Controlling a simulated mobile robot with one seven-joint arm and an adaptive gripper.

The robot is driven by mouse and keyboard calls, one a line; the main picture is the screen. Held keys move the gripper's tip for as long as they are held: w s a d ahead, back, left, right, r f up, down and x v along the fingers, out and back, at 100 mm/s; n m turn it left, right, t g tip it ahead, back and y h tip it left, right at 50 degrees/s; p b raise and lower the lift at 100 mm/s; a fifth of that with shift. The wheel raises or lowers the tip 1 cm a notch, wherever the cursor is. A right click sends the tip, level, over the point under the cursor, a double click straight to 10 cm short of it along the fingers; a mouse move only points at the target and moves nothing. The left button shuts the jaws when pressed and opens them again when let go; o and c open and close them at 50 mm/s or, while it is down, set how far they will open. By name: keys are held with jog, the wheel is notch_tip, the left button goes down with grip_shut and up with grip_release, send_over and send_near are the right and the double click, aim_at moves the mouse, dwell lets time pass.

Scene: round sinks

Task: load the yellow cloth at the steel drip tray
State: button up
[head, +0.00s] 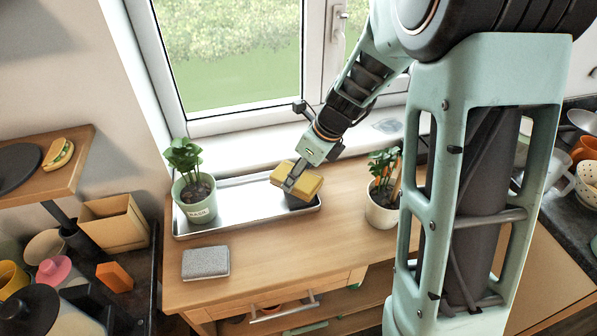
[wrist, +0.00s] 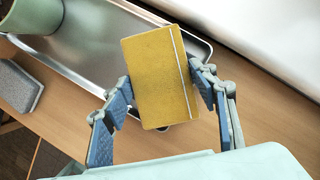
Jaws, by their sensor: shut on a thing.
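The yellow cloth (head: 308,184) is a flat, block-like folded piece with a pale stripe near one edge, which shows in the wrist view (wrist: 158,85). My gripper (head: 291,183) is shut on it, with one blue-padded finger on each side in the wrist view (wrist: 163,88). The cloth is over the right end of the steel drip tray (head: 238,208), seemingly a little above it, with a dark patch beneath. The tray is long and shallow, along the window side of the wooden counter, and also shows in the wrist view (wrist: 85,50).
A potted plant (head: 195,192) stands at the tray's left end. Another potted plant (head: 382,205) stands right of the tray. A grey sponge-like block (head: 206,262) lies on the counter (head: 270,250) in front. The tray's middle is bare.

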jog(key=shift+f, duration=0.45)
dwell(1.3)
notch_tip(320, 180, up, 7)
jog(key=p, duration=0.7)
jog(key=shift+r, duration=0.15)
jog(key=shift+s, duration=0.1)
dwell(0.6)
